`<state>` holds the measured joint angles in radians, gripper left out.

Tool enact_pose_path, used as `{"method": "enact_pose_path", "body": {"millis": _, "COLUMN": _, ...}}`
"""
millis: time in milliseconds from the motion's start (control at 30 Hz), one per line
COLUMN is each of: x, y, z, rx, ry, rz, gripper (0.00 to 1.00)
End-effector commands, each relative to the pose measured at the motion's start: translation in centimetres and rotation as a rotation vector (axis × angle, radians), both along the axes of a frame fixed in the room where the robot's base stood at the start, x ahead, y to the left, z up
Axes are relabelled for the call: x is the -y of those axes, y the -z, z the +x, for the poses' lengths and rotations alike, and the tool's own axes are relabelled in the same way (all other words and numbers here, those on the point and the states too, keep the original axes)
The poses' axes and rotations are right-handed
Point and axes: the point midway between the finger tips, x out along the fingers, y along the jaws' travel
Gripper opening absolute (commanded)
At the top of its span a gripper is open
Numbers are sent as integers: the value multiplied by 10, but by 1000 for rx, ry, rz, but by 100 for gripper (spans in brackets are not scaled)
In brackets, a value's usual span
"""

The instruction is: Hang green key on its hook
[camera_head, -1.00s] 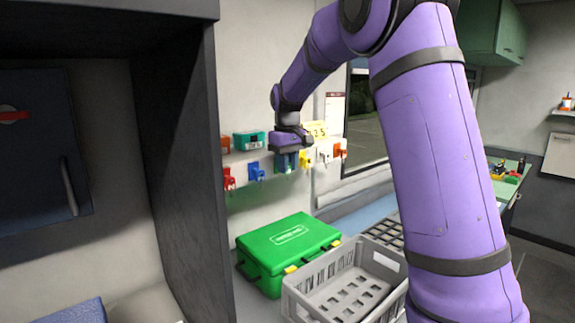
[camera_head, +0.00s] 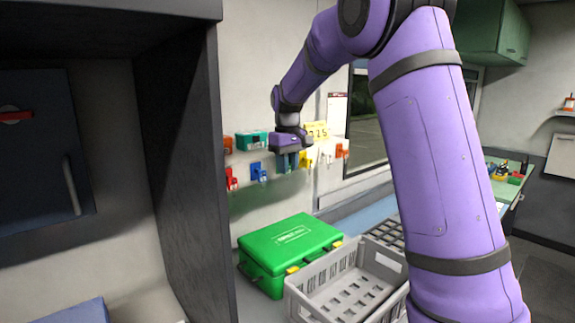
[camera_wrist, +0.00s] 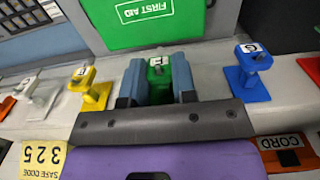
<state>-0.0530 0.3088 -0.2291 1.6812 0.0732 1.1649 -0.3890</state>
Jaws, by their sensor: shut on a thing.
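My gripper (camera_wrist: 158,88) is at the wall strip of coloured hooks, its blue-grey fingers shut on a green piece (camera_wrist: 160,78) that I take for the green key. A pale lettered tag tops the green part. Key and green hook overlap here, so I cannot tell where one ends or whether the key is on the hook. In the head view my gripper (camera_head: 289,162) covers the green spot, between the blue hook (camera_head: 257,171) and the yellow hook (camera_head: 306,160). These neighbours also show in the wrist view, blue (camera_wrist: 247,75) and yellow (camera_wrist: 90,92).
A red hook (camera_head: 231,179) is at the left, white and orange (camera_head: 340,151) ones at the right. A yellow code note (camera_wrist: 42,160) and an orange cord box (camera_wrist: 283,150) are close by. Below stand a green first-aid case (camera_head: 285,250) and a grey crate (camera_head: 300,295).

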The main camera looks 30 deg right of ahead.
Motion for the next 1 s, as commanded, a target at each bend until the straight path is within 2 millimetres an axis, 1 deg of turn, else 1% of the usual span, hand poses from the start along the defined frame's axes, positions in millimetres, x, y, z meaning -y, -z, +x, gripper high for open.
{"method": "enact_pose_path", "body": {"millis": 200, "x": 0, "y": 1, "z": 0, "rx": 0, "ry": 0, "rz": 0, "gripper": 9}}
{"method": "enact_pose_path", "body": {"millis": 233, "x": 0, "y": 1, "z": 0, "rx": 0, "ry": 0, "rz": 0, "gripper": 28}}
{"method": "enact_pose_path", "body": {"millis": 333, "x": 0, "y": 1, "z": 0, "rx": 0, "ry": 0, "rz": 0, "gripper": 51}}
{"method": "enact_pose_path", "body": {"millis": 367, "x": 0, "y": 1, "z": 0, "rx": 0, "ry": 0, "rz": 0, "gripper": 55}}
{"method": "enact_pose_path", "body": {"millis": 1000, "x": 0, "y": 0, "z": 0, "rx": 0, "ry": 1, "rz": 0, "gripper": 55}}
